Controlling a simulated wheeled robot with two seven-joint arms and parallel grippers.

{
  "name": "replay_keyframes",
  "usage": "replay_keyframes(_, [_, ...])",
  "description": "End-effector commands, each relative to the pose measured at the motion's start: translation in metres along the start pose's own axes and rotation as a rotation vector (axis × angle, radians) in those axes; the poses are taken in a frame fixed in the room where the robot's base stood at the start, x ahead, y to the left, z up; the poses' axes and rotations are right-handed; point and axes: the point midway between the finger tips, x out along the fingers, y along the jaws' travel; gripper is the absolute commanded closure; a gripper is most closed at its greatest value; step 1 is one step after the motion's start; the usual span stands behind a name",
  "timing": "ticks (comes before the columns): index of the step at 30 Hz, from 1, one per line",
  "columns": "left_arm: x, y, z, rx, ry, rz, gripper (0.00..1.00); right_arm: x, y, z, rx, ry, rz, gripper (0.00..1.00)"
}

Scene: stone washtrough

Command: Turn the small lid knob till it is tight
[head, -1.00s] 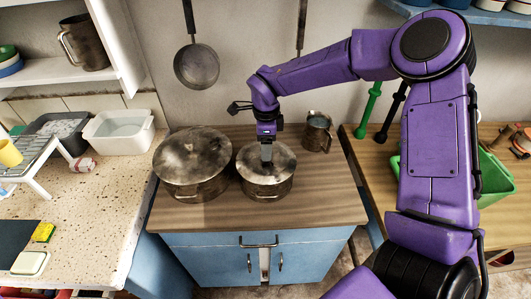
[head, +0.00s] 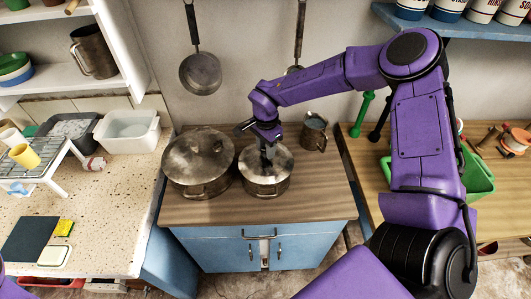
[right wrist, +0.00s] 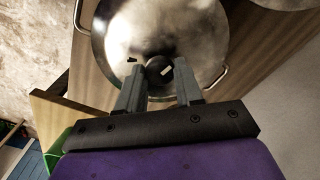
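The small pot (head: 265,184) stands on the wooden counter with its metal lid on; the lid also shows in the right wrist view (right wrist: 110,35). The small lid knob (right wrist: 158,69) is a dark round knob with a pale mark, at the lid's middle. My right gripper (right wrist: 158,72) is over the lid, its two grey fingers apart on either side of the knob. A gap shows between each finger and the knob, so it is open. In the head view the gripper (head: 267,158) hides most of the knob. My left gripper is not in view.
A larger lidded pot (head: 198,162) stands close on the left. A metal mug (head: 314,133) stands behind right. Two pans (head: 200,74) hang on the wall. A green crate (head: 479,172) sits on the right counter. The wooden counter (head: 310,190) is clear at front right.

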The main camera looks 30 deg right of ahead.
Motion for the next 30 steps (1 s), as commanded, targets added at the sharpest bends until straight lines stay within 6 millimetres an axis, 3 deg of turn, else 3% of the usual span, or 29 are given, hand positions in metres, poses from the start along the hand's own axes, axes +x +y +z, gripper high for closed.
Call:
replay_keyframes(5, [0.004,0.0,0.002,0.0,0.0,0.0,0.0,0.002,0.0,0.0,0.089,-0.001,0.0,0.79])
replay_keyframes(15, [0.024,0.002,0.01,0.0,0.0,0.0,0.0,0.003,0.0,0.0,0.721,-0.002,-0.001,0.79])
replay_keyframes(30, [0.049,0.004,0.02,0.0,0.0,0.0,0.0,0.002,0.0,0.0,1.359,-0.001,-0.001,0.79])
